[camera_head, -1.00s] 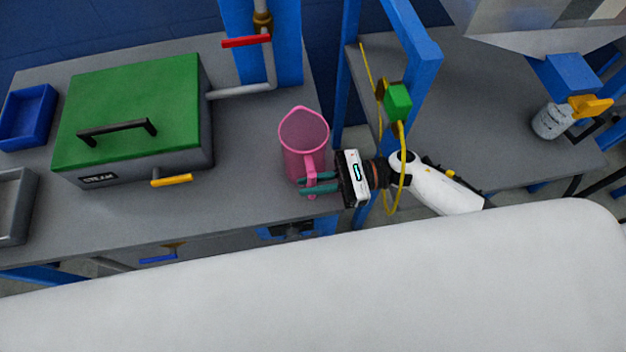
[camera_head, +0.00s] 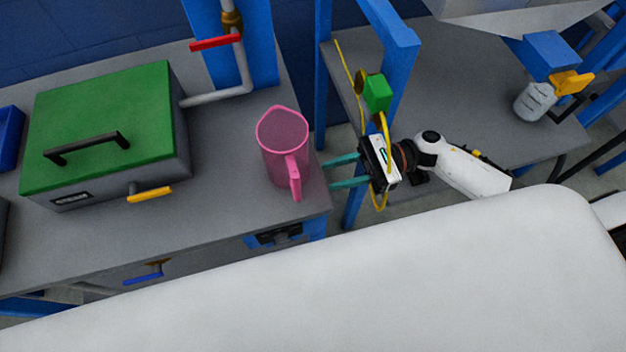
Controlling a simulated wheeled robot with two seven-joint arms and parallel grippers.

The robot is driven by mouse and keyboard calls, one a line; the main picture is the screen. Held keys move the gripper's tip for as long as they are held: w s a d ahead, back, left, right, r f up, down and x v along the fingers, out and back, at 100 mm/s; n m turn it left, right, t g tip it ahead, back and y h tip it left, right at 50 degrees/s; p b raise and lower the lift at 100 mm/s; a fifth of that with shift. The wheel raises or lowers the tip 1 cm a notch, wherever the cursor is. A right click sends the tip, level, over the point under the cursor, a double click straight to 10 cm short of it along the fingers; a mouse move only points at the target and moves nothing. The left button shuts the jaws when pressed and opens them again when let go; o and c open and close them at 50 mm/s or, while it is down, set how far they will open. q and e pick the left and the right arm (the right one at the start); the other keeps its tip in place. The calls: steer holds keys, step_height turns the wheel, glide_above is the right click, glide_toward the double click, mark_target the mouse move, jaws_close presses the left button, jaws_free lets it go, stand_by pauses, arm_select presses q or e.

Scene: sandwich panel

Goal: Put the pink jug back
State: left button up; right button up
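The pink jug (camera_head: 284,148) stands upright on the grey bench, near its right end, with its handle towards the front. My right gripper (camera_head: 340,172) is to the right of the jug, past the bench's right edge. Its two teal fingers are apart, point left towards the jug and hold nothing. There is a small gap between the fingertips and the jug. My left gripper is not in view.
A green-lidded box (camera_head: 103,122) with a black handle and yellow lever stands left on the bench (camera_head: 225,215). A red-handled pipe (camera_head: 243,75) is behind the jug. A blue post with a green block (camera_head: 377,93) and yellow cable stands close by my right gripper.

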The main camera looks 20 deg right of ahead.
steer(key=d, duration=0.3)
steer(key=shift+d+b, duration=0.15)
steer(key=shift+b, duration=0.15)
stand_by(0.3)
